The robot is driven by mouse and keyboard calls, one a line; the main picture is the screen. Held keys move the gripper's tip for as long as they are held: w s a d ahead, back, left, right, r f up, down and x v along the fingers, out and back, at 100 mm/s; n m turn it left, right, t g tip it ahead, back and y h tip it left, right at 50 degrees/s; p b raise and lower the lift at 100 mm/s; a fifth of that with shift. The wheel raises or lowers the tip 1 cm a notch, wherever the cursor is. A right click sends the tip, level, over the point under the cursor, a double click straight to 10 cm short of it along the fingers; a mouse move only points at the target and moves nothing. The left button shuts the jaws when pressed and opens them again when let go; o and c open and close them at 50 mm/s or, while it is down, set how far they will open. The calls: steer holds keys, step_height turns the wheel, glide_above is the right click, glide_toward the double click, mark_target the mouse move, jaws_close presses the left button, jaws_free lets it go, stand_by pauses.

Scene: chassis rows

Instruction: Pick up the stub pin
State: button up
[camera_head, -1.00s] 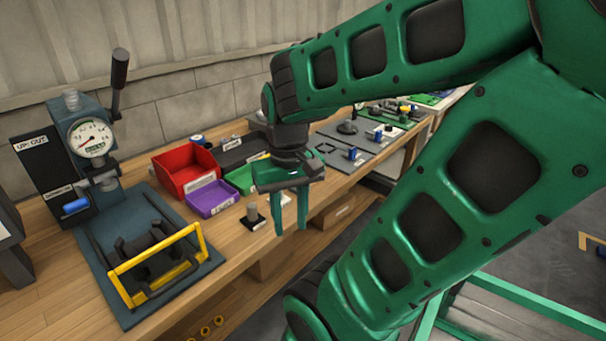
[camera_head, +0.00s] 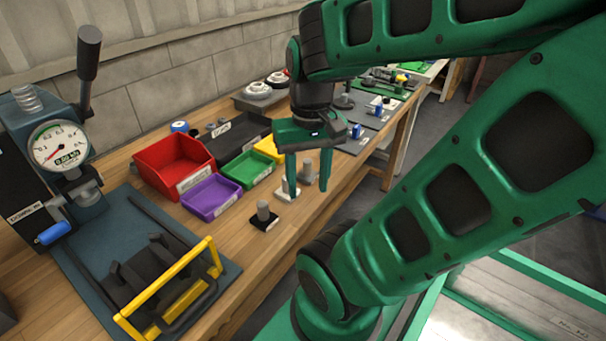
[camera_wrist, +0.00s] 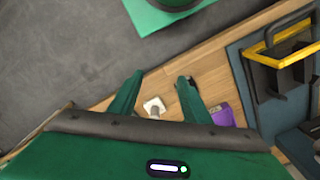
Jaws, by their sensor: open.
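Short grey pins stand upright on small square bases on the bench; I cannot tell by label which is the stub pin. In the head view one pin (camera_head: 263,208) is on a black base, and another pin (camera_head: 284,185) is on a white base beside my left finger. A further grey cylinder (camera_head: 306,171) shows between the fingers. My gripper (camera_head: 308,187) is open, pointing down near the white base. In the wrist view a white base with a grey pin (camera_wrist: 155,110) shows between the fingers of my gripper (camera_wrist: 160,78), partly hidden by the gripper body.
Red (camera_head: 172,163), purple (camera_head: 211,197) and green (camera_head: 246,172) bins stand left of my gripper. A fixture with a yellow handle (camera_head: 168,290) and a gauge press (camera_head: 58,146) are farther left. The bench's front edge is close; floor lies beyond it.

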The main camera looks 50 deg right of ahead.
steer(key=w+d+r+m, duration=0.1)
steer(key=w+d+m, duration=0.5)
steer(key=w+d, duration=0.2)
steer(key=m+y, duration=0.1)
steer(key=m, duration=0.5)
glide_above(308, 160)
steer(key=shift+s+d+f, duration=0.1)
steer(key=shift+d+f, duration=0.05)
steer(key=shift+f, duration=0.35)
steer(key=shift+d+f, duration=0.15)
steer(key=shift+f, duration=0.3)
steer(key=shift+d+f, duration=0.15)
steer(key=shift+d, duration=0.15)
steer(key=shift+m, duration=0.3)
steer(key=f, duration=0.5)
steer(key=shift+w+a, duration=0.25)
steer(key=shift+s+a+f, duration=0.1)
steer(key=shift+a+f, duration=0.15)
steer(key=shift+f, duration=1.15)
steer(key=shift+s+a+f, duration=0.1)
steer(key=shift+a+f, duration=0.1)
steer(key=shift+f, duration=1.2)
steer(key=shift+w, duration=0.1)
jaws_close()
